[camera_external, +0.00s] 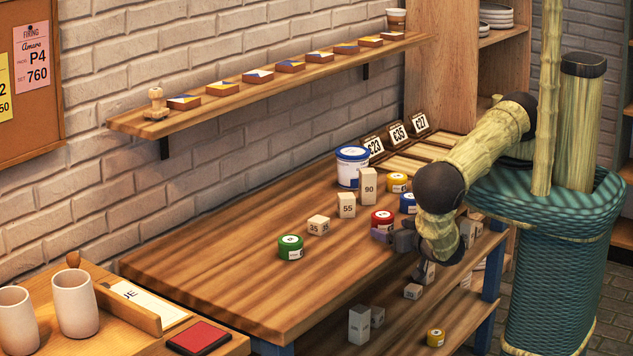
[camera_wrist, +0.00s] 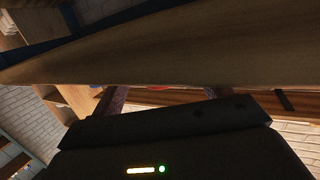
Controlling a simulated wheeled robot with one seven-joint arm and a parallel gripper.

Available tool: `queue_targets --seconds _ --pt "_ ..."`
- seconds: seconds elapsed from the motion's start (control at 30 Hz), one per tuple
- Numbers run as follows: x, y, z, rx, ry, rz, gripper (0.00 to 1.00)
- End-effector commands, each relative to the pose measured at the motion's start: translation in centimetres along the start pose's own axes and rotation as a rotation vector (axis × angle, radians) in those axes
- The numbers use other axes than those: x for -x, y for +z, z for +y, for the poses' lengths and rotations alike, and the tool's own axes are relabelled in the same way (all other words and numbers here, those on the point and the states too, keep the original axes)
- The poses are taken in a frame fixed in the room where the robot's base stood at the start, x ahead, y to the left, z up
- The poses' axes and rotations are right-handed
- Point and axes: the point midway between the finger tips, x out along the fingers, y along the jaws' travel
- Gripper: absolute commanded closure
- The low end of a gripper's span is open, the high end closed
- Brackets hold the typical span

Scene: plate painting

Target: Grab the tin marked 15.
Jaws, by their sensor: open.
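Several small tins stand on the wooden table: a green tin (camera_external: 291,247), a red tin (camera_external: 382,220), a yellow tin (camera_external: 397,182) and a blue tin (camera_external: 408,203). Another yellow tin (camera_external: 435,338) is on the lower shelf. Their numbers are too small to read, so I cannot tell which is marked 15. My gripper (camera_external: 390,238) is open at the table's right edge, just in front of the red tin and partly overlapping it in the picture. In the wrist view my gripper (camera_wrist: 160,93) shows dark fingers, with a red sliver between them.
Number blocks marked 90 (camera_external: 368,187), 55 (camera_external: 346,206) and 35 (camera_external: 318,225) stand near the tins. A white tub with a blue lid (camera_external: 353,168) stands behind. More blocks (camera_external: 359,325) sit on the lower shelf. The table's left part is clear.

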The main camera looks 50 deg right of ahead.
Motion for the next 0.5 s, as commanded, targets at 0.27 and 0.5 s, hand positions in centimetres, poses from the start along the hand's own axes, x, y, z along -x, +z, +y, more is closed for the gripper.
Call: queue_targets --seconds 0.27,0.5 --pt "-2.8 -0.7 0.2 0.002 0.002 0.003 0.23" --pt "-5.2 -0.4 0.2 0.0 0.001 0.0 0.23"
